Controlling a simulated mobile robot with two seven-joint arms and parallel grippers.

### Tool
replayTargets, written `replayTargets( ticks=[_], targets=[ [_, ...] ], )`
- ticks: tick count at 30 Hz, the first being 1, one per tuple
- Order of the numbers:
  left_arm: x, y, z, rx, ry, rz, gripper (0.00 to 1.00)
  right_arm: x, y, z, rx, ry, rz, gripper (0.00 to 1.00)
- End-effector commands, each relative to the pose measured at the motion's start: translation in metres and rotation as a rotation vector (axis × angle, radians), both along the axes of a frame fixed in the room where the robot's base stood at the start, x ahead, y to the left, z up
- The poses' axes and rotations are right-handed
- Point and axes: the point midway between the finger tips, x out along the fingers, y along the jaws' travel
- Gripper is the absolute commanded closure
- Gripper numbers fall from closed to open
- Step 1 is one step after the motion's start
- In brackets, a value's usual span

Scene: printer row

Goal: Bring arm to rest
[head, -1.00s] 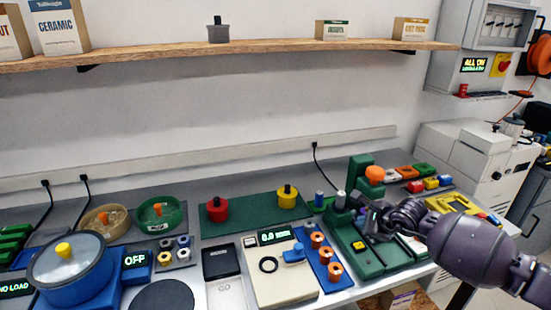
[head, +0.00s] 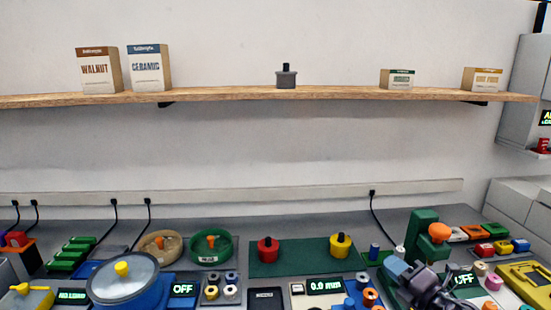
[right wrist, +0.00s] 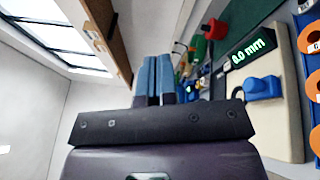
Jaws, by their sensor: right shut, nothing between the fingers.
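My right gripper (head: 398,268) is at the lower right of the head view, in front of the green press with the orange knob (head: 439,232). In the right wrist view its two blue-grey fingers (right wrist: 155,80) are together with nothing between them. The fingers point forward above the bench, clear of the items in the wrist view. My left gripper is in neither view.
A wooden shelf (head: 230,95) with boxes and a grey weight (head: 287,77) runs above the bench. A gauge reading 0.0 mm (head: 325,287), red (head: 268,249) and yellow (head: 340,245) knobbed pieces on a green mat, and a blue pot (head: 130,290) crowd the bench.

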Motion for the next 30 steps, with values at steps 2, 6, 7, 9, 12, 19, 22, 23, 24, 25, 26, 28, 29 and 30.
replayTargets(
  ticks=[2,6,7,9,12,19,22,23,24,25,26,28,29,30],
  targets=[
    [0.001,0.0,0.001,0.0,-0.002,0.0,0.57,-0.01,-0.002,-0.013,0.198,0.088,-0.056,1.0],
    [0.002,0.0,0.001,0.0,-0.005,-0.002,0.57,-0.031,-0.009,-0.041,0.534,0.254,-0.161,1.0],
    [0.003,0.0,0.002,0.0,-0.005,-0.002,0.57,-0.037,-0.01,-0.049,0.607,0.293,-0.185,1.0],
    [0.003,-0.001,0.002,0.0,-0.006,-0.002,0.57,-0.051,-0.012,-0.069,0.772,0.384,-0.243,1.0],
    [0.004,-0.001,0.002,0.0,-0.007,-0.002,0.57,-0.079,-0.014,-0.101,1.011,0.521,-0.333,1.0],
    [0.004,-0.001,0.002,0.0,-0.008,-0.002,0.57,-0.165,-0.008,-0.174,1.484,0.779,-0.538,1.0],
    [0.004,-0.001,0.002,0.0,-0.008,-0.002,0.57,-0.2,-0.007,-0.196,1.592,0.816,-0.612,1.0],
    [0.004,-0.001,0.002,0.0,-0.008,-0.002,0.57,-0.21,-0.007,-0.202,1.609,0.82,-0.635,1.0],
    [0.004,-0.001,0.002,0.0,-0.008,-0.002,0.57,-0.223,-0.007,-0.21,1.626,0.826,-0.665,1.0],
    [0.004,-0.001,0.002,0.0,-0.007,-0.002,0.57,-0.231,-0.008,-0.215,1.637,0.831,-0.685,1.0],
    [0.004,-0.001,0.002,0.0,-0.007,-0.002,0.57,-0.239,-0.007,-0.22,1.647,0.836,-0.703,1.0],
    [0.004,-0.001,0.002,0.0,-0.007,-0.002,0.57,-0.253,-0.007,-0.228,1.66,0.848,-0.736,1.0],
    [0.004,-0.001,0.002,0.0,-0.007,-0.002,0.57,-0.258,-0.007,-0.231,1.662,0.852,-0.746,1.0],
    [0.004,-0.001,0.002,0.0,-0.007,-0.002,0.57,-0.263,-0.007,-0.234,1.664,0.856,-0.756,1.0]
  ],
)
